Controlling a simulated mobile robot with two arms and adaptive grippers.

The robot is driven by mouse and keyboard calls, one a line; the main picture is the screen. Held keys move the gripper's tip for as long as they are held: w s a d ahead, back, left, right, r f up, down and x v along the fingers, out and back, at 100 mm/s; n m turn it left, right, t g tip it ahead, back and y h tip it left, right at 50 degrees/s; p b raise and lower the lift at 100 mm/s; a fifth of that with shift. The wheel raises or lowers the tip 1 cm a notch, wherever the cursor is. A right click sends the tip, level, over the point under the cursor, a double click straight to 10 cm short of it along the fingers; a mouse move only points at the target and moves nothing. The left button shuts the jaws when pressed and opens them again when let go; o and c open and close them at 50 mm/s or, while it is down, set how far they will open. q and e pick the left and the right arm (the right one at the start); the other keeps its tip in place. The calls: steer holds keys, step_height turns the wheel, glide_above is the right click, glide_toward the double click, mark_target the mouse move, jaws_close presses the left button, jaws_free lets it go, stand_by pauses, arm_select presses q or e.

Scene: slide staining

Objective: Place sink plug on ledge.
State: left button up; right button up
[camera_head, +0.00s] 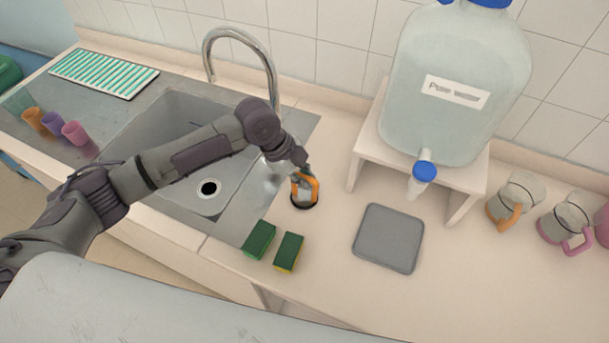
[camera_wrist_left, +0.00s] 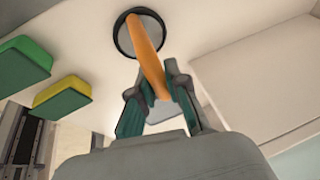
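The sink plug (camera_head: 304,203) shows as a dark-rimmed disc with an orange handle, on or just above the pale counter ledge right of the sink (camera_head: 209,188). The disc also shows at the top of the left wrist view (camera_wrist_left: 140,35), its orange handle running down between my fingers. My left gripper (camera_head: 303,181) reaches in over the sink, fingertips at the handle. In the left wrist view the fingers (camera_wrist_left: 155,92) stand on both sides of the handle; whether they press on it is unclear. My right gripper is not in view.
Two green-and-yellow sponges (camera_head: 274,246) lie in front of the plug. A grey mat (camera_head: 389,238) lies to its right. A water tank (camera_head: 455,85) stands on a white stand behind. The faucet (camera_head: 242,35) arches over the sink. Counter between plug and mat is clear.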

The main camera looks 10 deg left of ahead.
arm_select(q)
steer(key=o, duration=0.4)
steer(key=b+v, duration=0.3)
steer(key=v, duration=0.9)
steer(key=shift+r, duration=0.15)
